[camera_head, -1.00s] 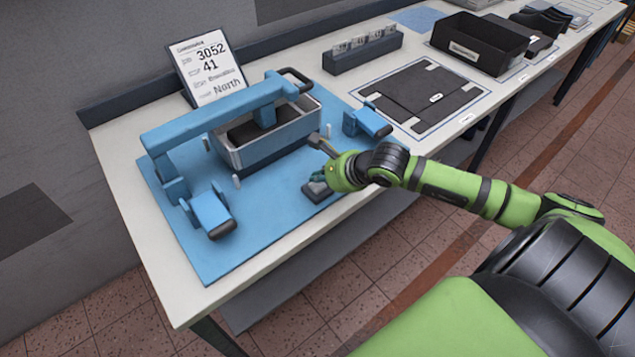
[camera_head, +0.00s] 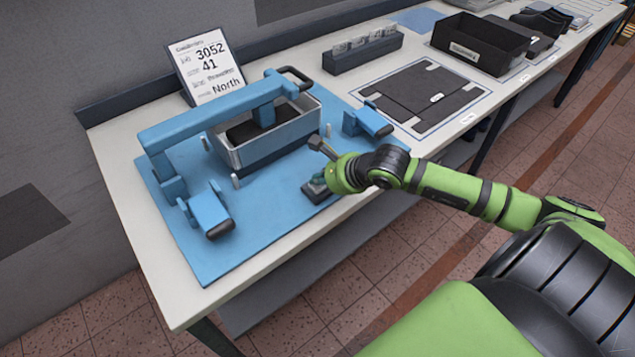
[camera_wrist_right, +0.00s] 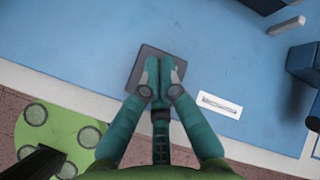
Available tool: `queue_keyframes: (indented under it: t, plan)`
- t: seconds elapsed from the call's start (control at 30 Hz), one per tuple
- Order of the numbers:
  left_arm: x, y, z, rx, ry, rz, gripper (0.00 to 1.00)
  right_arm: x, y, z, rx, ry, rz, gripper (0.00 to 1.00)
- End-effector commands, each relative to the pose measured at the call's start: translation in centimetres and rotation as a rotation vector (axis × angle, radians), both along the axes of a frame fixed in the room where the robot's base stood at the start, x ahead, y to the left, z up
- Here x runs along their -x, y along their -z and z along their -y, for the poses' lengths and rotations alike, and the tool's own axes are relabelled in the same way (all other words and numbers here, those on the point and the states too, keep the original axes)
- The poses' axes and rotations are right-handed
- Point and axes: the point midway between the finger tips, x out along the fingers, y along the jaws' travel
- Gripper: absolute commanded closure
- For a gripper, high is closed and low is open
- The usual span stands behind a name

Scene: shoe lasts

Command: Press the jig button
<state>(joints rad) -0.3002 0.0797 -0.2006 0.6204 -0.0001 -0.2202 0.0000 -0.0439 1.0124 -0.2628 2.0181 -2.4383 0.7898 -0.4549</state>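The jig (camera_head: 215,120) is a blue frame with a bridge bar and clamps on a blue base plate (camera_head: 250,235). A small dark grey button box (camera_head: 318,195) sits near the plate's front edge; it also shows in the right wrist view (camera_wrist_right: 136,72). My right gripper (camera_head: 319,181) is directly over this box. In the right wrist view its teal fingers (camera_wrist_right: 157,68) are together, with nothing visible between them. They cover the middle of the box, so the button is hidden. I cannot tell whether the fingertips touch it. My left gripper is not in view.
A grey tray (camera_head: 232,157) stands under the jig's bar. A sign card (camera_head: 207,65) leans behind it. To the right lie a dark flat mat (camera_head: 425,95), a dark block rack (camera_head: 363,55) and a black bin (camera_head: 480,45). Small pegs stand around the tray.

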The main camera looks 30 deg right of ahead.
Motion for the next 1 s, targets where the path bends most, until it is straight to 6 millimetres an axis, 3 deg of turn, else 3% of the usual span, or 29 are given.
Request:
queue_keyframes:
  t: [0.3, 1.0]
  plan:
    - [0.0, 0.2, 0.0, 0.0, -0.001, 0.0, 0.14, 0.0, 0.2, 0.0, 0.001, 0.0, -0.003, 1.0]
    - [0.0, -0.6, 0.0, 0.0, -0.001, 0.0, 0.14, 0.0, -1.5, 0.0, 0.0, 0.0, 0.0, 1.0]
